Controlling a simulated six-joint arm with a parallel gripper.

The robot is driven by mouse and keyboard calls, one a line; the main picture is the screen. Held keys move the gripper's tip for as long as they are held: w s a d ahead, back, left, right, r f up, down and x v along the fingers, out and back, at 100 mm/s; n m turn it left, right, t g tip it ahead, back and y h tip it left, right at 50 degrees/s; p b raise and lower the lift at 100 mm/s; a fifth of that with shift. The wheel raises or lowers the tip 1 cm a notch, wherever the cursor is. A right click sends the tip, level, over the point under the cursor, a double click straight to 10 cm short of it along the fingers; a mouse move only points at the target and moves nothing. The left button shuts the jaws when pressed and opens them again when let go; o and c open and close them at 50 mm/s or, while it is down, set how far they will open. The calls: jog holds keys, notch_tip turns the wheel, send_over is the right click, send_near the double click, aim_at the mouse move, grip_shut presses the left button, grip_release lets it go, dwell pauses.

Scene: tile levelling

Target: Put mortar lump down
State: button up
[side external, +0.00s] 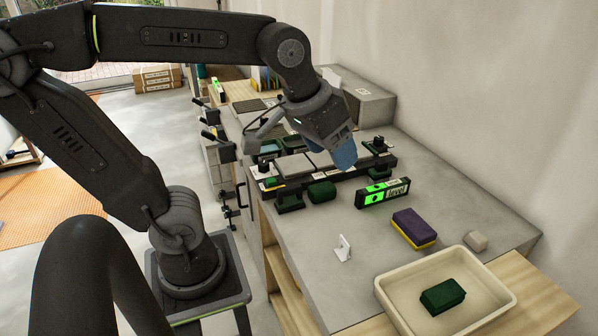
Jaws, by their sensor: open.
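My gripper (344,157), with blue fingers, points down over the right part of the tile row on the bench. I see nothing held in it, though the finger gap is turned from the camera. Light grey tiles (293,167) lie in a dark frame (330,181) below and left of it. A dark green block (321,191), possibly a mortar lump, rests at the frame's front side, below the gripper and apart from it. Another dark green block (442,296) lies in the cream tray (490,303). I cannot tell for sure which piece is the mortar lump.
A black and green level (383,193) stands right of the frame. A purple and yellow sponge (413,229), a small beige block (476,241) and a white angled piece (343,248) lie on the grey bench (310,235). The wall bounds the right side. The bench's front middle is mostly clear.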

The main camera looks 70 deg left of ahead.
jog(key=s+f+m, duration=0.2)
jog(key=s+f, duration=0.2)
jog(key=s, duration=0.1)
jog(key=shift+a+t, duration=0.25)
jog(key=shift+t, duration=0.05)
dwell(0.9)
